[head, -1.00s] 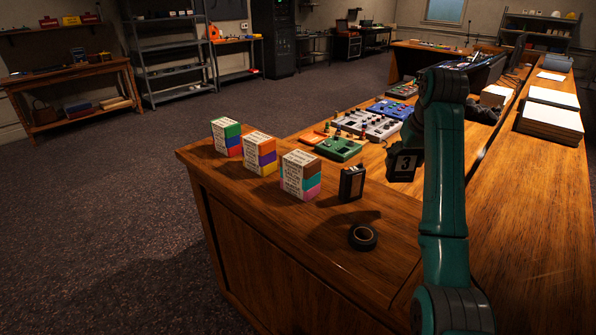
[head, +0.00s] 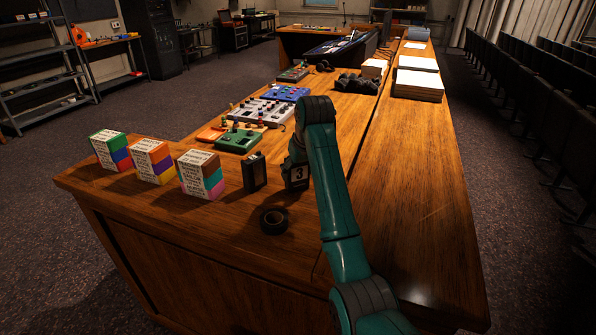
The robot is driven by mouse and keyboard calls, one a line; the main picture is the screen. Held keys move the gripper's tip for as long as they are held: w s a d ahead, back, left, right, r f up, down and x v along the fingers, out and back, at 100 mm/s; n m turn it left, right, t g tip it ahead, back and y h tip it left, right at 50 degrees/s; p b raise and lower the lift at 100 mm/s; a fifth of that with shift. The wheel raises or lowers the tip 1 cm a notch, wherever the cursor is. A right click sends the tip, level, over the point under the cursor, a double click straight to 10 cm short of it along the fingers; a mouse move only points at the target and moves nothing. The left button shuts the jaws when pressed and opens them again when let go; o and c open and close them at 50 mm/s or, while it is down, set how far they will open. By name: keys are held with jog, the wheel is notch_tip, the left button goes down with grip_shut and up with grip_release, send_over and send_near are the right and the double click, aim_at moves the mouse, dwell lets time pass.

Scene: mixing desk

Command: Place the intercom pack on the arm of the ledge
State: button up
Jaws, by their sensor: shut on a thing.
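I cannot tell whether the pack touches the wood below. The ledge (head: 425,190) is the long wooden top on the right. Its arm (head: 160,205) runs left across the front, with boxes standing on it. A similar small black pack (head: 254,172) stands upright just left of the held one.
Three colour-banded boxes, the nearest of them (head: 201,175), stand in a row on the left. A black tape roll (head: 274,220) lies in front of the standing pack. A green device (head: 239,139) and a mixer (head: 263,112) lie behind. Paper stacks (head: 418,85) sit far right.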

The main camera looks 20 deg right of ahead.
jog(key=shift+f, duration=0.15)
jog(key=o, duration=1.4)
